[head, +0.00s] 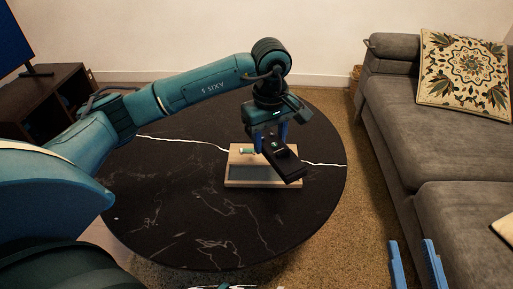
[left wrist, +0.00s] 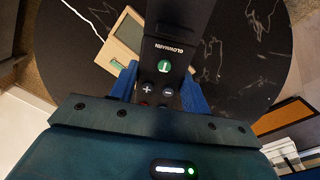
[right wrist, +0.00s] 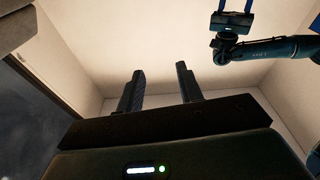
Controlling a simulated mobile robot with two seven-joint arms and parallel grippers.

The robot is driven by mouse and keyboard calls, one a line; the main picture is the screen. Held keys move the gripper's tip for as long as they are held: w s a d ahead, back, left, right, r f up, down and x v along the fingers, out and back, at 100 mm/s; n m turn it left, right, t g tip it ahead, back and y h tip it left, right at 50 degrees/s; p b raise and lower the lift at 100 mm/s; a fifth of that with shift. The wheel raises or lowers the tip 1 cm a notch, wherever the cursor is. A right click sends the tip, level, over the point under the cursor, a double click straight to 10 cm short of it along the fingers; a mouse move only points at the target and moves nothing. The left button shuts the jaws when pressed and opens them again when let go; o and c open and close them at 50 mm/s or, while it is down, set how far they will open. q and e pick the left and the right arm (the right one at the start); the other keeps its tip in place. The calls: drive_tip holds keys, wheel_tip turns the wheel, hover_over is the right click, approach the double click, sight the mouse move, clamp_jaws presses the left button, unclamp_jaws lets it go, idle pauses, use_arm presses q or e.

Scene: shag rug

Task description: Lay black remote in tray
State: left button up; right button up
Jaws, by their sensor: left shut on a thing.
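The black remote (head: 287,164) is held tilted by my left gripper (head: 270,140), above the right part of the tray. The left wrist view shows the remote (left wrist: 178,48), with a green button and plus and minus buttons, between the blue fingers (left wrist: 165,88). The light wooden tray (head: 262,184) with a grey inside lies on the round black table. The remote and gripper hide part of it; its edge also shows in the left wrist view (left wrist: 111,48). My right gripper (head: 413,266) is open and empty, near the sofa; its fingers also show in the right wrist view (right wrist: 160,90).
A small pale and green item (head: 247,151) lies at the tray's back left. The round black marble table (head: 190,215) is otherwise mostly clear. A grey sofa (head: 440,145) with a patterned cushion (head: 463,72) stands at right, a dark TV cabinet (head: 45,95) at left.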

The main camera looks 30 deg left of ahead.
use_arm(q)
drive_tip(key=w+a+f+n+b, duration=0.1)
drive_tip(key=a+f+n, duration=0.3)
drive_tip(key=n, duration=0.8)
wheel_tip(320, 180, down, 2)
drive_tip(key=shift+w+a+b, duration=0.15)
drive_tip(key=shift+w+b, duration=0.25)
drive_tip(key=shift+w, duration=0.25)
use_arm(e)
drive_tip(key=shift+a+r+y, duration=0.15)
drive_tip(key=shift+a+y, duration=0.05)
drive_tip(key=shift+y, duration=0.2)
drive_tip(key=shift+r, duration=0.1)
